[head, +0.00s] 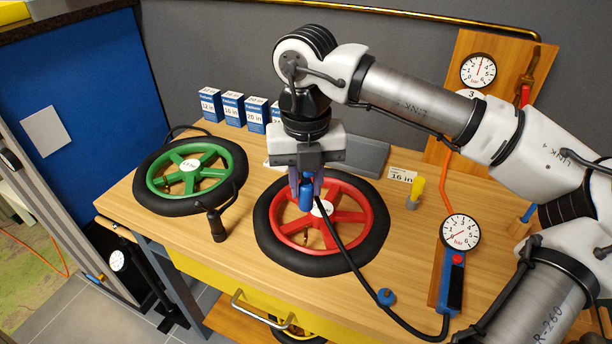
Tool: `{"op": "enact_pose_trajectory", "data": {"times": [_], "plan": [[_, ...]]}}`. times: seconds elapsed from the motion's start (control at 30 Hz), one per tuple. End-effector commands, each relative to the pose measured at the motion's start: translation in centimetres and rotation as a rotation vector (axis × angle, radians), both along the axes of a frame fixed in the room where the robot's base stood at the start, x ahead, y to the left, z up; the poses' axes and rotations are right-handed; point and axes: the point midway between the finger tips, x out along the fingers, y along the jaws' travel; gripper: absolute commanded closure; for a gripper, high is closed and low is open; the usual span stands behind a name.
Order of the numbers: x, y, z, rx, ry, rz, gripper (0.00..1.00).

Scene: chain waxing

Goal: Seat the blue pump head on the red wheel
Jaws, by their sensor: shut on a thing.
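The blue pump head (306,196) is held between the fingers of my gripper (306,180), which points down. It is over the upper part of the red wheel (346,216), near the hub. The red wheel lies flat on the bench with a black tyre around it. A small brass-coloured part, perhaps the valve, shows at the wheel's lower inner rim (305,238), below the pump head. I cannot tell the height of the pump head above the wheel. A black hose (348,258) runs from the pump head to the handheld gauge (456,250) at right.
A green wheel (190,170) lies at left, with a black-handled tool (217,224) by its tyre. Several small boxes (232,108) stand at the back. A yellow-topped item (416,190) and a wooden gauge board (470,100) are at right. A blue knob (385,296) lies at the front.

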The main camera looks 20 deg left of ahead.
Motion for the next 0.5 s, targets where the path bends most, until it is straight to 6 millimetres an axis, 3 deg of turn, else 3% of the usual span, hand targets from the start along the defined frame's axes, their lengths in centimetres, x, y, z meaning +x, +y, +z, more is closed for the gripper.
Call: {"op": "enact_pose_trajectory", "data": {"times": [0.5], "plan": [[0.0,0.0,-4.4,0.0,-0.001,-0.001,1.0]]}}
